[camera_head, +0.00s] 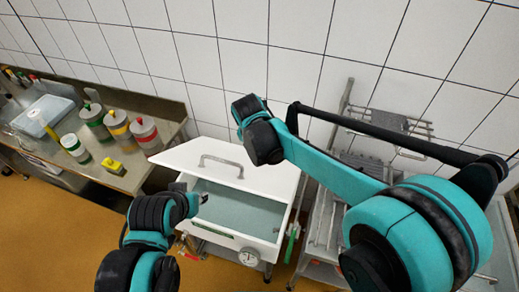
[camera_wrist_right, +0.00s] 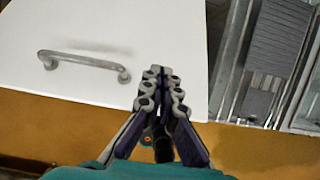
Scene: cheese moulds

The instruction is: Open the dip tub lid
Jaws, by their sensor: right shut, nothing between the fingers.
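The white dip tub (camera_head: 255,250) stands below the tiled wall in the head view. Its white lid (camera_head: 225,158), with a grey bar handle (camera_head: 222,163), sits raised and tilted; pale green-grey contents (camera_head: 240,208) show below its front edge. My left gripper (camera_head: 202,198) is at the tub's left side, below the lid; its fingers are too small to judge, and contact is unclear. My right gripper (camera_wrist_right: 162,78) is shut and empty in the right wrist view, in front of the lid's lower right part, right of the handle. In the head view it is hidden.
A steel counter (camera_head: 130,178) at the left holds several capped containers (camera_head: 145,133) and a yellow block (camera_head: 112,165). A metal rack (camera_head: 330,210) stands close to the tub's right. A round gauge (camera_head: 249,256) is on the tub's front. Orange floor (camera_head: 50,240) is clear at lower left.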

